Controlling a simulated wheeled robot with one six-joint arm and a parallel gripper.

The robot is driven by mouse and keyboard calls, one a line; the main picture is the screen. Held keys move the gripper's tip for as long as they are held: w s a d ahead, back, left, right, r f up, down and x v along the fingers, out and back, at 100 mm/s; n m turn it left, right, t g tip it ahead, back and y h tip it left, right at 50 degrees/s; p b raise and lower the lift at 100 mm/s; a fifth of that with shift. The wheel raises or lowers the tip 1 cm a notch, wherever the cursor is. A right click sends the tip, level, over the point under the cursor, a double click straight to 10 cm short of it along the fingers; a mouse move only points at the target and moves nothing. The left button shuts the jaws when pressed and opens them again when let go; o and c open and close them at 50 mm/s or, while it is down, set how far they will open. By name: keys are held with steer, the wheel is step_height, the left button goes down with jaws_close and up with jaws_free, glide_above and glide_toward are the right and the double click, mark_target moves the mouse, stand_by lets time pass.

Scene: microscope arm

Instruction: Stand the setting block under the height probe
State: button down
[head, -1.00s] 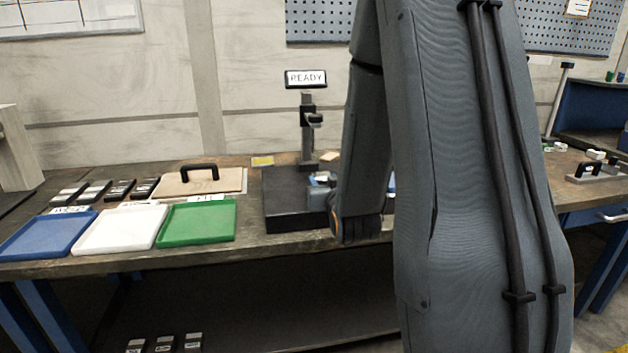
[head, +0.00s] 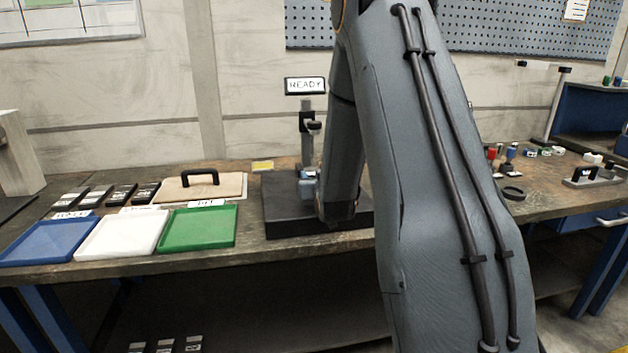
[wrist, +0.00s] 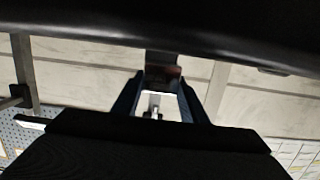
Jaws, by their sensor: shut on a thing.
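The height probe (head: 313,124) is a black head on a grey upright column. The column rises from the back of a black base plate (head: 285,222), with a READY sign above. My gripper (head: 308,186) is low over this plate, in front of the column, partly hidden by my arm.
Blue (head: 50,243), white (head: 120,233) and green (head: 198,228) trays line the bench's left front. Behind them are several dark blocks and a board with a black handle (head: 200,180). Small items and a black ring (head: 513,193) lie on the right.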

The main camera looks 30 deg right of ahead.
steer(key=shift+f, duration=0.6)
steer(key=shift+f, duration=0.15)
steer(key=c, duration=1.1)
jaws_free()
steer(key=shift+f, duration=0.1)
steer(key=shift+s+r, duration=0.2)
steer(key=b+v, duration=0.1)
steer(key=v, duration=1)
steer(key=shift+s+a+b, duration=0.2)
steer(key=shift+s+b, duration=0.1)
